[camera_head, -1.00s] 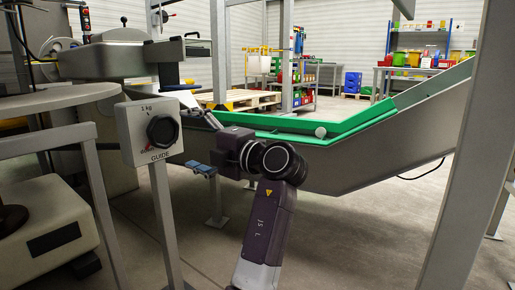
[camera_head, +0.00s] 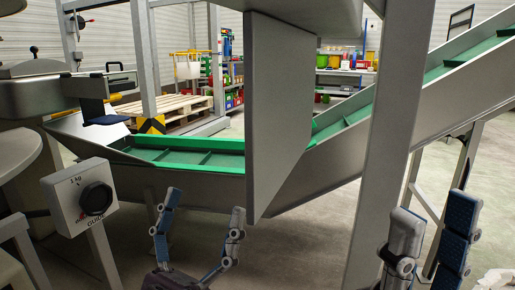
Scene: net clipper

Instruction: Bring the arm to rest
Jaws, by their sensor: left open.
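My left gripper (camera_head: 206,202) shows at the bottom centre-left. Its two blue-grey fingers point up and stand apart with nothing between them. It is in front of the green conveyor and touches nothing that I can see. My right gripper (camera_head: 436,206) shows at the bottom right, also with two fingers pointing up and a gap between them. It is empty and near the grey upright post. The arms behind both grippers are mostly below the picture.
A green conveyor (camera_head: 190,157) with a steel side runs across and rises to the right. A grey post (camera_head: 392,130) and a hanging grey panel (camera_head: 278,115) stand close. The control box (camera_head: 80,197) with a black knob is at left. Pallets (camera_head: 175,108) lie behind.

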